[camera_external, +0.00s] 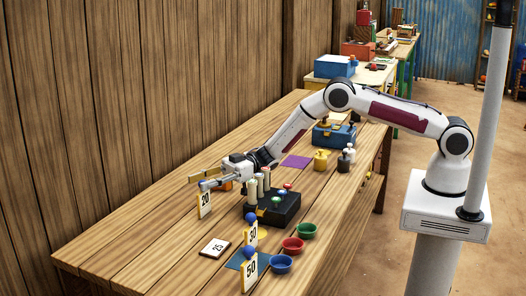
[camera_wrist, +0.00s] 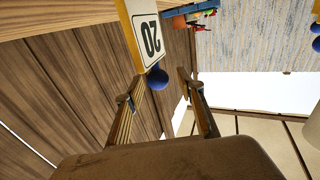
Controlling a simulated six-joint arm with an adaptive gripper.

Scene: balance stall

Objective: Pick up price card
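A white price card marked 20 (camera_external: 205,204) with a yellow edge stands upright at the table's far side, below the fingers of my gripper (camera_external: 207,183). In the wrist view the card (camera_wrist: 150,35) shows upside down with a blue ball (camera_wrist: 157,78) on its edge. The ball lies between the spread fingertips of my gripper (camera_wrist: 159,80), with a gap seen on both sides. My gripper is open. Cards marked 30 (camera_external: 252,236) and 50 (camera_external: 250,272) stand nearer the front, each topped with a blue ball. A card marked 25 (camera_external: 214,248) lies flat.
A dark balance box (camera_external: 283,211) with pale cylinders (camera_external: 252,194) stands just right of my gripper. Green (camera_external: 306,231), red (camera_external: 293,245) and blue (camera_external: 281,264) bowls line the front. Weights (camera_external: 321,160) and a blue box (camera_external: 333,135) sit behind. The table's left end is clear.

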